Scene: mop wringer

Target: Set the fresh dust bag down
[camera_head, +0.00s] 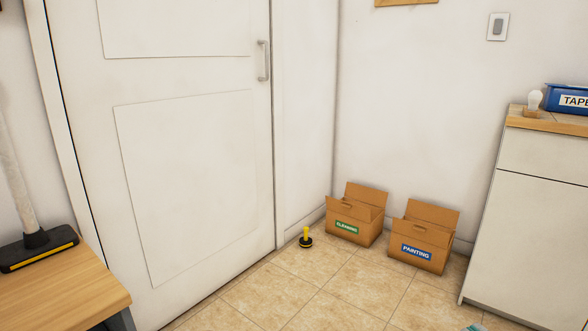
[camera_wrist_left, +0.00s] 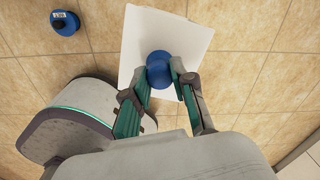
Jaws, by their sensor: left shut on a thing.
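The fresh dust bag (camera_wrist_left: 140,30) shows in the left wrist view as a flat white piece with a round blue collar (camera_wrist_left: 159,69) at its middle. My left gripper (camera_wrist_left: 160,76) is shut on the blue collar, one finger on each side of it. The bag is over the tiled floor; its height above the floor is hard to judge. The bag does not show in the head view. My right gripper is in neither view.
A blue labelled object (camera_wrist_left: 65,23) lies on the floor near the bag. In the head view, cardboard boxes marked CLEANING (camera_head: 350,222) and PAINTING (camera_head: 420,243) stand by the wall, beside a small yellow-and-black object (camera_head: 306,239).

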